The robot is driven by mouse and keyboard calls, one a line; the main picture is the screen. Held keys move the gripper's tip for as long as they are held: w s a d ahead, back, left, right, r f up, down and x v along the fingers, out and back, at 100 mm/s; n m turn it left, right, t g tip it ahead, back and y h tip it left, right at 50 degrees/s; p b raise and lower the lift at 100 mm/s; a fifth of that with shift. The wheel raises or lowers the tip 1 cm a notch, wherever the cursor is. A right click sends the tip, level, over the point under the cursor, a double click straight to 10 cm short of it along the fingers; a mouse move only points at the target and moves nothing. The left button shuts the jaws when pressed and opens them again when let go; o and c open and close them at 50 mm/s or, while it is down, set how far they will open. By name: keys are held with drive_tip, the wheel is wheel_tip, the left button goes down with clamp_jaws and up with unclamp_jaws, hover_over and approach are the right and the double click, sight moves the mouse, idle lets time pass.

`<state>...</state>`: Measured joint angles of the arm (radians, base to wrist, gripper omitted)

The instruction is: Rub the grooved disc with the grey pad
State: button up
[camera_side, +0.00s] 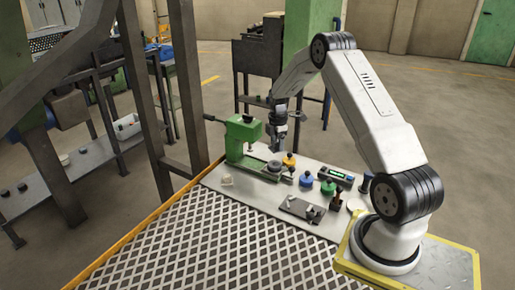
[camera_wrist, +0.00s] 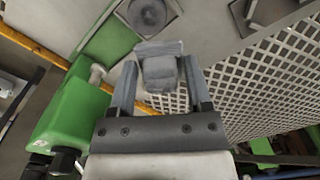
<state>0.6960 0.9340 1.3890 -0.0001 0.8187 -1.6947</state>
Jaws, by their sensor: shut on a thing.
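My gripper (camera_wrist: 158,88) is shut on the grey pad (camera_wrist: 160,68), a blocky grey piece between its fingertips in the wrist view. The grooved disc (camera_wrist: 147,12) is a dark round piece at the top of the wrist view, on a light square block. In the side view the disc (camera_side: 274,167) sits on the green fixture at the far end of the plate. In the side view my gripper (camera_side: 279,140) points down above the disc, apart from it. The pad is too small to make out clearly there.
A green vise-like body (camera_side: 243,136) stands just left of my gripper. The mesh surface (camera_side: 215,240) in front is bare.

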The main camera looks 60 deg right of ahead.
sight(276, 167)
drive_tip(key=shift+f, duration=0.15)
drive_tip(key=shift+f, duration=3.7)
drive_tip(key=shift+w+d+f, duration=0.3)
drive_tip(key=shift+w+d, duration=0.05)
drive_tip(key=shift+d, duration=0.25)
drive_tip(key=shift+c, duration=0.6)
drive_tip(key=shift+w+d, duration=0.35)
drive_tip(key=shift+d, duration=0.25)
drive_tip(key=shift+w+d, duration=0.35)
drive_tip(key=shift+d, duration=0.2)
drive_tip(key=shift+s+a, duration=0.5)
drive_tip(key=shift+a, duration=0.35)
drive_tip(key=shift+s+a, duration=0.5)
drive_tip(key=shift+a, duration=0.3)
drive_tip(key=shift+a+r, duration=0.15)
drive_tip(key=shift+r, duration=4)
